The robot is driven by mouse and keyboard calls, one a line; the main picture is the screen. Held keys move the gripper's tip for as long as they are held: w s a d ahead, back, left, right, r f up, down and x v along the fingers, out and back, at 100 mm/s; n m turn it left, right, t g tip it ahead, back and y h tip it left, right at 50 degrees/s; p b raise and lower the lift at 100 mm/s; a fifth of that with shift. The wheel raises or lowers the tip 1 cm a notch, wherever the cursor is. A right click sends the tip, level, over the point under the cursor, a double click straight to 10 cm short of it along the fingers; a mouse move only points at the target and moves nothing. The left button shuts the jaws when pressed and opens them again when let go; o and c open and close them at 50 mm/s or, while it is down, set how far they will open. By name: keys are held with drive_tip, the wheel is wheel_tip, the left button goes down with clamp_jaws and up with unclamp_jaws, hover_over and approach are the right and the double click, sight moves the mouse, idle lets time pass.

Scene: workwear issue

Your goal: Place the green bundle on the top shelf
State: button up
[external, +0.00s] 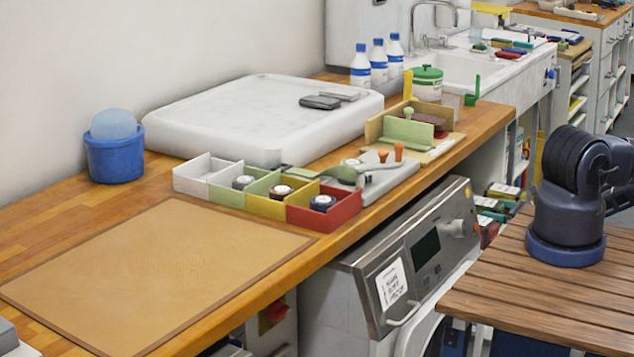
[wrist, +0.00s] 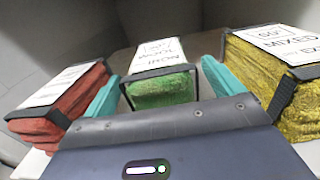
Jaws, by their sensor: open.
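The green bundle (wrist: 160,90) is in the middle of the wrist view, with a dark strap and a white printed label on its upper face. My gripper (wrist: 160,74) is open, with one teal finger on each side of the green bundle. I cannot tell whether the fingers touch it. The gripper body hides the bundle's lower front. In the external view my gripper is out of frame, and small coloured bundles (external: 503,190) show low beside the grey machine. I cannot tell which shelf is the top one.
A red bundle (wrist: 62,105) lies close to the left finger and a yellow bundle (wrist: 290,95) close to the right finger. In the external view, a wooden counter (external: 75,215) holds a tan mat (external: 160,270), a compartment tray (external: 335,209) and a white slab (external: 250,105).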

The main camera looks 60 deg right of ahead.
drive_tip(key=s, duration=1)
drive_tip(key=shift+d, duration=0.2)
drive_tip(key=shift+w, duration=0.15)
